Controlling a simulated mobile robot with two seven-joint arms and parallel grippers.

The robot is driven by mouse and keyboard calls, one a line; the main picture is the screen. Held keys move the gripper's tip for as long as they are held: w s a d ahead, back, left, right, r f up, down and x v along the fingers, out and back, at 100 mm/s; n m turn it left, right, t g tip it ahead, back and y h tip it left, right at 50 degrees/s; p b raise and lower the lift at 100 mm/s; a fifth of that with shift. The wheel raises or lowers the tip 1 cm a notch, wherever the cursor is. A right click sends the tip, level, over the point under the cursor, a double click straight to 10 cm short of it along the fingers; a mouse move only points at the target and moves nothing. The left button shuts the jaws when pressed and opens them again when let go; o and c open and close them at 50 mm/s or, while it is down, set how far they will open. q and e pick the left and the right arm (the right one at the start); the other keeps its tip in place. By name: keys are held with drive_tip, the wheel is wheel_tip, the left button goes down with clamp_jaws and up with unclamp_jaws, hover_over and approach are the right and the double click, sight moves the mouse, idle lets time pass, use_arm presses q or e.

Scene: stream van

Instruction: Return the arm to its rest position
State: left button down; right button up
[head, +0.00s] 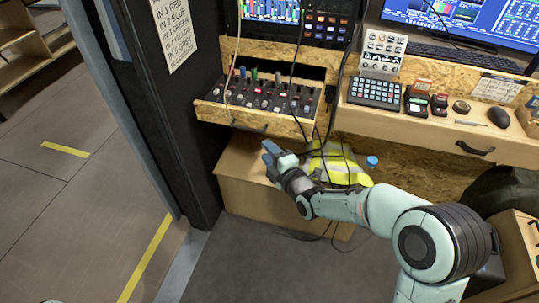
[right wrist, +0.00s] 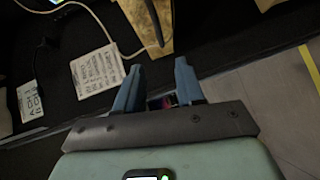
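My right arm comes in from the lower right in the head view. Its gripper (head: 268,152) is in front of the pulled-out drawer's lower edge, above the wooden box below. In the right wrist view the two blue fingers of the right gripper (right wrist: 158,78) stand apart, with no object seen held between them. A small coloured patch shows low between the fingers, too small to identify. My left gripper is not in view.
The mixer drawer (head: 262,124) juts out with cables hanging down. A yellow vest (head: 338,165) and a blue-capped bottle (head: 372,162) are beside my forearm. The desk (head: 447,122) carries keypads and a mouse (head: 498,117). Floor at left (head: 70,200) is clear.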

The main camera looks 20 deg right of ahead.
drive_tip(key=shift+w, duration=0.1)
idle(0.3)
